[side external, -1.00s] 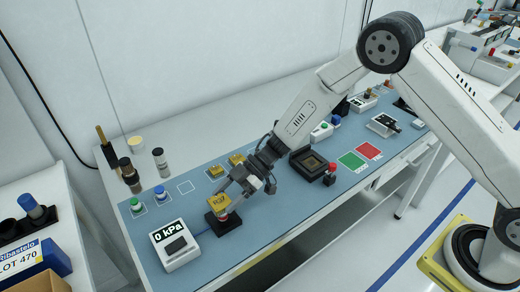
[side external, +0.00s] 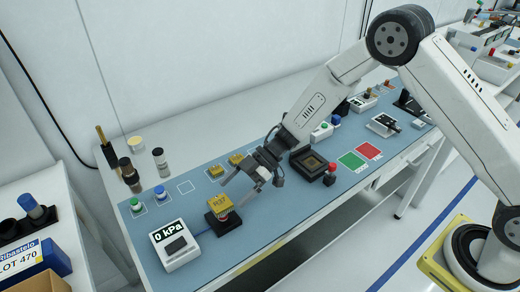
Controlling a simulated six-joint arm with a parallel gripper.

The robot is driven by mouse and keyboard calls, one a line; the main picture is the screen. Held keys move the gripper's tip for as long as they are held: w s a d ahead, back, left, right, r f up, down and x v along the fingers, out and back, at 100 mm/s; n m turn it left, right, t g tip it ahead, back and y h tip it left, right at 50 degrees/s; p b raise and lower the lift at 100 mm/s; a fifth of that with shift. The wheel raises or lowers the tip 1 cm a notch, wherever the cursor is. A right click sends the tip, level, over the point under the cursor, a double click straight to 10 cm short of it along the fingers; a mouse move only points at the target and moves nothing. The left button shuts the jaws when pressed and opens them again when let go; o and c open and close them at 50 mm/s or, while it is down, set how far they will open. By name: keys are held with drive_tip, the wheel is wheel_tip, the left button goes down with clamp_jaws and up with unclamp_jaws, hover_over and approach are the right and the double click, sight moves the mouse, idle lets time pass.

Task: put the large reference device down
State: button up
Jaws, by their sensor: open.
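The large reference device is a yellow block marked "REF" (side external: 220,203). It sits on a small black base (side external: 223,224) on the blue mat, right of the white pressure meter reading "0 kPa" (side external: 175,245). My gripper (side external: 240,187) is open and empty, above and to the right of the block, apart from it. The fingers point down and left toward the block.
Two smaller yellow blocks (side external: 215,171) lie behind on the mat (side external: 270,215), near an empty outlined square. Green and blue capped items (side external: 160,193) stand at the left. A black socket (side external: 312,163) and green and red pads (side external: 352,161) are right of the gripper.

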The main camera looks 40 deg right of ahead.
drive_tip(key=shift+v, duration=2.4)
drive_tip(key=shift+w, duration=0.2)
drive_tip(key=w+d+r+m+t+h, duration=0.4)
drive_tip(key=d+r+m+t, duration=0.1)
drive_tip(key=d+m+t, duration=0.15)
drive_tip(key=s+d+r+m+t+h, duration=0.1)
drive_tip(key=s+d+m+t+h, duration=0.15)
drive_tip(key=d+m+h, duration=0.35)
drive_tip(key=s+d+m+g+h, duration=0.1)
drive_tip(key=s+d+m+g, duration=0.1)
drive_tip(key=s, duration=0.7)
drive_tip(key=s+d+f+m+g+h, duration=0.1)
drive_tip(key=s+d+m+g, duration=0.2)
drive_tip(key=s, duration=0.6)
drive_tip(key=shift+s+d+g, duration=0.2)
drive_tip(key=shift+d+g, duration=0.15)
drive_tip(key=shift+g, duration=0.35)
drive_tip(key=shift+m, duration=0.25)
